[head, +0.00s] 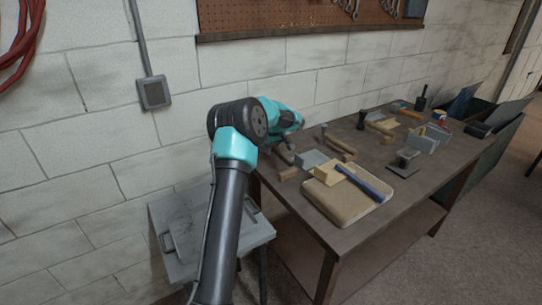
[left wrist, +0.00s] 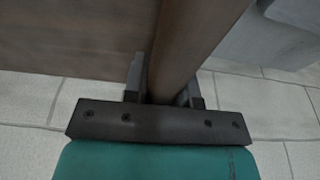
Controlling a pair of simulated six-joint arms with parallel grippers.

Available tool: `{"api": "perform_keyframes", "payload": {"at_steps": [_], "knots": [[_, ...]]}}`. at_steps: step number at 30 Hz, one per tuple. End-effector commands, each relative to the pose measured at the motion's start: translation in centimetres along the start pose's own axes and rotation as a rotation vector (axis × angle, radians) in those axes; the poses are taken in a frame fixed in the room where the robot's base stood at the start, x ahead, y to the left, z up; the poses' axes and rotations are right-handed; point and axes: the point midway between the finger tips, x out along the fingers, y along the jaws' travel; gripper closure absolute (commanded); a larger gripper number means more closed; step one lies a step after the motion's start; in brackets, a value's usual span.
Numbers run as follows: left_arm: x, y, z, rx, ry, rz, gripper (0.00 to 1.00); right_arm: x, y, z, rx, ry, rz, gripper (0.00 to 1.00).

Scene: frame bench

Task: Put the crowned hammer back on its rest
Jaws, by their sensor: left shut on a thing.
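My left gripper (head: 284,149) is over the back left end of the bench, partly hidden by its own teal wrist. In the left wrist view the jaws (left wrist: 163,90) are shut around a brown wooden handle (left wrist: 196,35). Its head is out of that view, so I cannot tell for sure which hammer it is. A hammer with a wooden handle (head: 341,144) lies to the right of the gripper. A blue-handled hammer (head: 362,183) rests on a wooden block on a tan pad. A small wooden block (head: 288,173) sits just below the gripper. My right gripper is not in view.
A grey block (head: 311,159) stands near the gripper. The tan pad (head: 338,208) fills the bench's front left. More tools, a flat-based dark tool (head: 404,163) and a grey box (head: 427,142) stand farther right. A block wall (head: 285,65) runs behind.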

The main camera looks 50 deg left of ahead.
Motion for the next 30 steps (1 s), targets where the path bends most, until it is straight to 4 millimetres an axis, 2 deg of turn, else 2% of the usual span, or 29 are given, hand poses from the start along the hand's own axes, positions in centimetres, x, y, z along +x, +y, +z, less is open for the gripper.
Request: {"api": "perform_keyframes", "payload": {"at_steps": [6, 12, 15, 27, 28, 30], "knots": [[0.1, 0.3, -0.5, 0.0, 0.002, 0.001, 1.0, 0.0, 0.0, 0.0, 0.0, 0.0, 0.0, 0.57], [2.8, 0.3, 0.2, 0.0, 0.0, 0.0, 1.0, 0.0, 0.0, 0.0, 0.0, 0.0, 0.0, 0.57], [3.5, 0.3, 0.3, 0.0, 0.001, 0.001, 1.0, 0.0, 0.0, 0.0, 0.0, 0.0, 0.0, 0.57], [3.8, 0.2, 0.4, 0.0, 0.001, 0.001, 1.0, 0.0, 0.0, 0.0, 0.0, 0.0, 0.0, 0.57], [3.8, 0.2, 0.4, 0.0, 0.0, 0.0, 0.72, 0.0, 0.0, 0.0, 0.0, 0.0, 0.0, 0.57], [3.8, 0.2, 0.4, 0.0, 0.0, 0.0, 0.65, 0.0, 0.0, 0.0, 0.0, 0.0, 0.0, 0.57]]}}
